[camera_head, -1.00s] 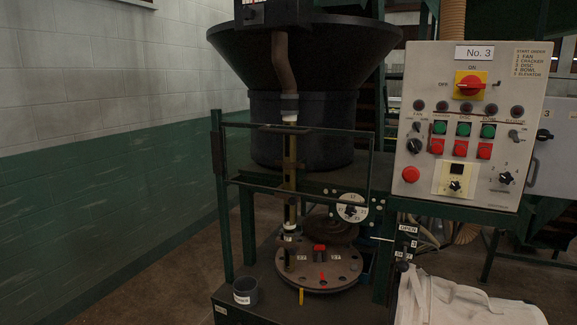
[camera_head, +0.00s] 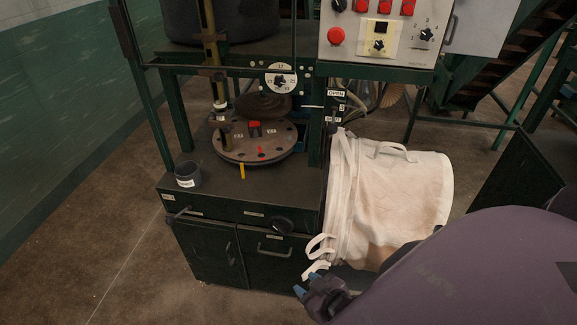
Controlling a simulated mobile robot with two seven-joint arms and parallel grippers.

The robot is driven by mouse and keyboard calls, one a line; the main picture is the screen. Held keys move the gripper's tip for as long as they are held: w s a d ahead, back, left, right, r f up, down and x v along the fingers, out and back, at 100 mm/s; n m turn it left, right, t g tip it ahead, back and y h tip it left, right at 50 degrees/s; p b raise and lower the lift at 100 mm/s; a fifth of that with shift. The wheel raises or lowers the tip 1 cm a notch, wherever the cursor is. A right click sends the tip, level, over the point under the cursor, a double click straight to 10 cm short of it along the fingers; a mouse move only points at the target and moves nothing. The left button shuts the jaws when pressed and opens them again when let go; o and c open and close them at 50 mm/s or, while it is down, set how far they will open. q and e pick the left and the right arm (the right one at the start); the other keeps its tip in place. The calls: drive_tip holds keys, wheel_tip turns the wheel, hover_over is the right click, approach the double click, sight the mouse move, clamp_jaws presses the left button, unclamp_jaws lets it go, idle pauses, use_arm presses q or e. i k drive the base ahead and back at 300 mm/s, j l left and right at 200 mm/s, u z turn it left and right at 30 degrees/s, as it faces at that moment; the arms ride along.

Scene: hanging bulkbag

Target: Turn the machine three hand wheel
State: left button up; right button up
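The machine's green frame (camera_head: 240,62) stands at left centre in the head view. A second dark wheel-like disc (camera_head: 262,104) lies behind the round plate; I cannot tell which one is the hand wheel. My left gripper is not in view.
The floor (camera_head: 110,235) at left is clear.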

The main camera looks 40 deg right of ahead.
sight(282, 225)
drive_tip(key=z, duration=1.1)
